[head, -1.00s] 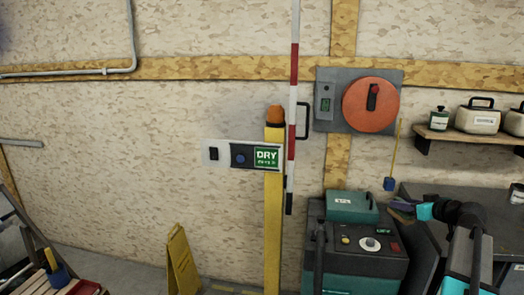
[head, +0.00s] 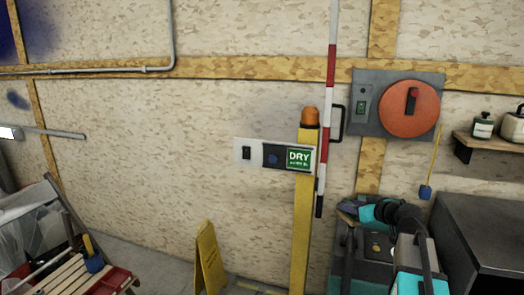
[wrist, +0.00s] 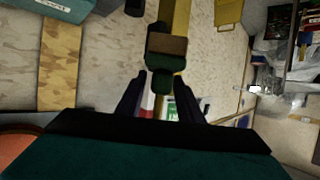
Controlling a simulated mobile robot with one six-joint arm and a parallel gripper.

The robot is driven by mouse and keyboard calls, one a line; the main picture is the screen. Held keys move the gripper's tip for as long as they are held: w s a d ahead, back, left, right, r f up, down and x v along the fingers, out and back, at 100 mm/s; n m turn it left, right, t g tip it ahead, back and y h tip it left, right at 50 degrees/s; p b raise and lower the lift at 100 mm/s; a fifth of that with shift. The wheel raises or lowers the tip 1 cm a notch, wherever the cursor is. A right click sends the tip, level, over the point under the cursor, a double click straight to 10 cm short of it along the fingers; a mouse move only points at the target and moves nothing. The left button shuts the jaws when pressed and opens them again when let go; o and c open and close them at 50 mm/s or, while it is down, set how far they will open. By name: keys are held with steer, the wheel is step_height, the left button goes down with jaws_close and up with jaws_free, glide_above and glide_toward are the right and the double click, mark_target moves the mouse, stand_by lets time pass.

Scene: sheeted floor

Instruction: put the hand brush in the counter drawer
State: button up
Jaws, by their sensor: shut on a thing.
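The hand brush (wrist: 166,62) shows in the wrist view, with a dark green body and a brown block at its far end. My gripper (wrist: 163,98) is shut on it, with one dark finger on each side of its near end. In the head view my gripper (head: 363,209) is at the lower right, in front of the teal machine, and the brush (head: 347,206) is a small dark shape at its tip. A dark grey counter (head: 485,222) stands at the right edge. I cannot make out its drawer.
A shelf (head: 490,146) with bottles is at the right.

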steer(key=a, duration=1.7)
steer(key=shift+s+d+r+m+t+h, duration=0.15)
steer(key=shift+d+r+m+t+h, duration=0.1)
steer(key=shift+d+r+m+h, duration=0.8)
steer(key=shift+s+d+r+m+t+h, duration=0.1)
steer(key=shift+d+r+m+t+h, duration=0.15)
steer(key=shift+d+r+m+h, duration=0.75)
steer(key=shift+a+f+h, duration=0.2)
steer(key=shift+a+h, duration=0.2)
steer(key=shift+h, duration=0.05)
steer(key=shift+a, duration=0.2)
